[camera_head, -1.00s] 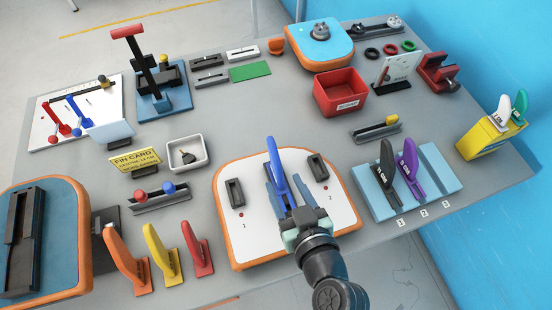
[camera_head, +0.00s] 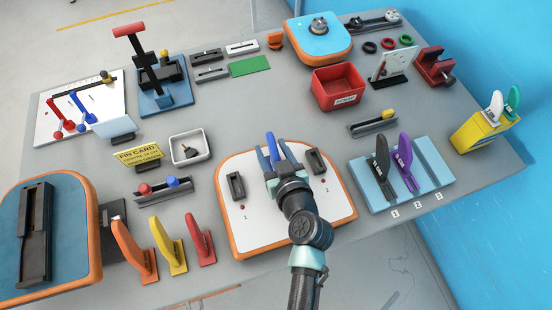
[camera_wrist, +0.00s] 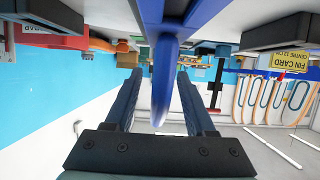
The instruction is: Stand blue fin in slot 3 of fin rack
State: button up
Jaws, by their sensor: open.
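The blue fin (camera_head: 270,140) stands on the white, orange-edged board (camera_head: 240,225) between two black slotted boxes. My gripper (camera_head: 274,157) is open, with one finger on each side of the fin. In the wrist view the fin (camera_wrist: 163,80) hangs between my two spread fingers (camera_wrist: 161,105), with gaps beside it. My gripper hides the fin's lower part in the head view. The light-blue fin rack (camera_head: 437,168) is to the right, numbered 1, 2, 3. A black fin (camera_head: 382,155) stands in slot 1 and a purple fin (camera_head: 404,158) in slot 2. Slot 3 is empty.
Orange, yellow and red fins (camera_head: 197,240) stand left of the board. A grey holder with a yellow knob (camera_head: 372,125) lies behind the rack. A yellow box (camera_head: 485,133) with white and green fins stands at the right. A red bin (camera_head: 336,90) is behind.

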jog(key=shift+c, duration=0.2)
grip_shut()
jog(key=shift+r, duration=0.15)
